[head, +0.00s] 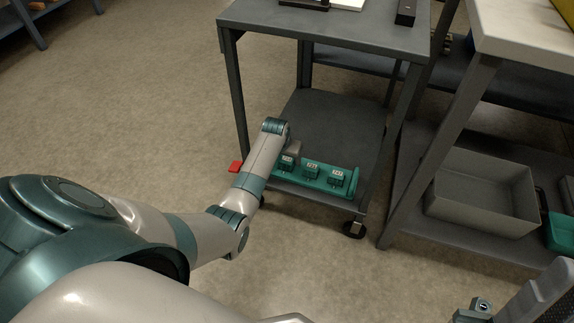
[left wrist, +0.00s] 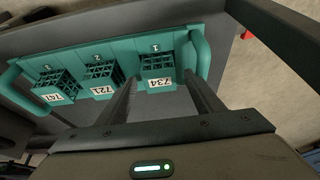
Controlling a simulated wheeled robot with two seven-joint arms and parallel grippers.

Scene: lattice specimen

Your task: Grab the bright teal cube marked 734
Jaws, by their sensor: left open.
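A teal tray (head: 315,190) lies on the lower shelf of a grey cart and holds a row of three teal lattice cubes with white number labels. In the left wrist view, the cube marked 734 (left wrist: 158,68) sits in slot 1 of the tray (left wrist: 120,48).
The cart's top (head: 330,28) and legs stand over and around the shelf. A red piece (head: 235,167) shows left of the shelf. A grey bin (head: 480,200) sits on a rack at right. The floor at left is open.

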